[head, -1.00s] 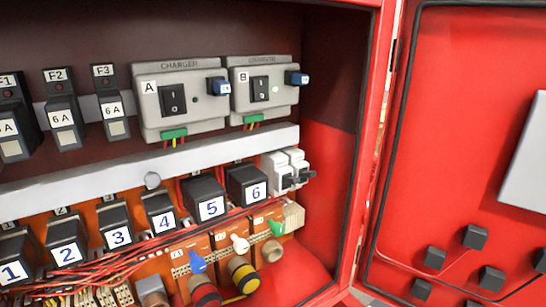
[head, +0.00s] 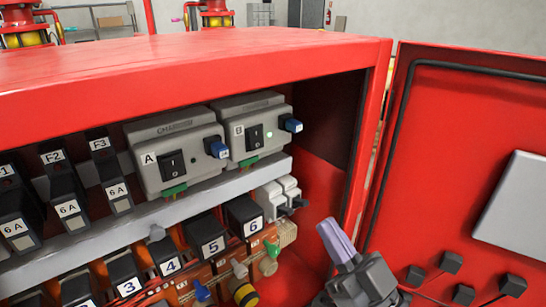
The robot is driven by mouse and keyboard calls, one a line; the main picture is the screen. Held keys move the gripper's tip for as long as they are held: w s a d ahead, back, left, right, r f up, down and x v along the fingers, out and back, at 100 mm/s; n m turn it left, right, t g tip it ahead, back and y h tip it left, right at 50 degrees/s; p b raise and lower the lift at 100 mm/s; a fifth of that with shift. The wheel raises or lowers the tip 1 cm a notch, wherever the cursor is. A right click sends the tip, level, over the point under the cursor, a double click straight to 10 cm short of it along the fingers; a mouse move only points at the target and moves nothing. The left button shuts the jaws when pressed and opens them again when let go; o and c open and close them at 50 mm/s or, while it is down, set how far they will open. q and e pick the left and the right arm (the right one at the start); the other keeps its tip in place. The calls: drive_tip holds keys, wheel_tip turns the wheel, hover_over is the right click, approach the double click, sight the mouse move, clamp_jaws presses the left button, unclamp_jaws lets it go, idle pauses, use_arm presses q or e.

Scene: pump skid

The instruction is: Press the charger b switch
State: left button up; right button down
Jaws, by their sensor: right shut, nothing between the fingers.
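Charger B (head: 237,112) is a grey box on the upper right of the red cabinet's inside. Its black rocker switch (head: 254,137) has a lit green lamp (head: 269,134) beside it. Charger A (head: 160,135) sits to its left with a like black switch (head: 171,164) and a dark lamp. My right gripper (head: 328,228) is at the lower right in front of the cabinet opening, below and right of charger B and apart from it. Its pale purple fingers are shut and empty. My left gripper is not in view.
The cabinet's red top edge (head: 200,65) overhangs the chargers. Its open door (head: 455,150) stands on the right. Blue plugs (head: 291,124) stick out at the chargers' right sides. Fuses (head: 66,190) and numbered relays (head: 243,216) fill the rest.

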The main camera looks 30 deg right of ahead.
sight(261, 141)
drive_tip(key=p+x, duration=0.1)
drive_tip(key=x, duration=0.3)
drive_tip(key=w+f+p+x, duration=0.1)
drive_tip(key=p+x, duration=0.1)
drive_tip(key=x, duration=0.2)
drive_tip(key=f+p+x, duration=0.1)
drive_tip(key=p+x, duration=0.1)
drive_tip(key=x, duration=0.2)
drive_tip(key=shift+w+r, duration=0.15)
drive_tip(key=shift+w, duration=0.2)
drive_tip(key=shift+w+a+p, duration=0.1)
drive_tip(key=shift+w+p, duration=0.2)
drive_tip(key=shift+w, duration=0.1)
